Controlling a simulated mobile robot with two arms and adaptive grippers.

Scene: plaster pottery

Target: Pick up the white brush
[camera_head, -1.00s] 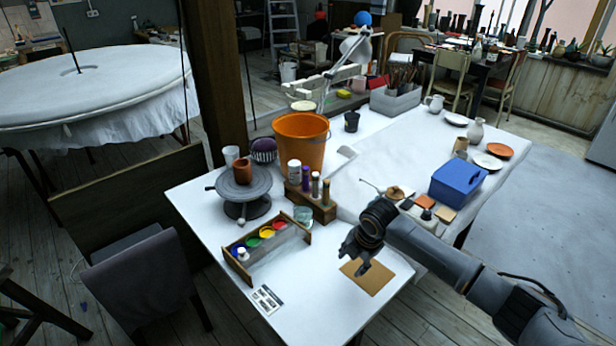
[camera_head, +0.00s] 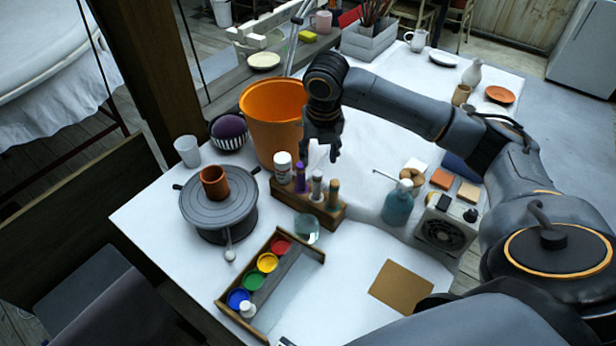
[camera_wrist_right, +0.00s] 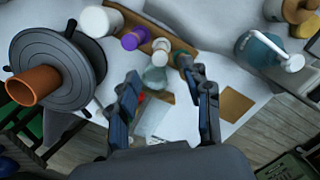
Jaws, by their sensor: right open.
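A wooden holder (camera_head: 328,214) stands on the white table and carries upright tools. They include a white-topped one (camera_head: 283,166), a purple one (camera_head: 300,180), a pale grey-white one (camera_head: 317,186) and a brown-green one (camera_head: 333,194). I cannot tell for certain which is the white brush. The holder also shows in the right wrist view (camera_wrist_right: 148,45). My right gripper (camera_head: 323,155) is open and empty, pointing down above and just behind the holder. In the right wrist view its fingers (camera_wrist_right: 165,78) are spread apart. My left gripper is not in view.
The orange bucket (camera_head: 272,132) stands close to the left of my right gripper. The turntable with a clay cup (camera_head: 214,183), the paint tray (camera_head: 262,318), a glass jar (camera_head: 307,228) and a blue bottle (camera_head: 397,207) surround the holder. A brown sheet (camera_head: 400,287) lies flat at front.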

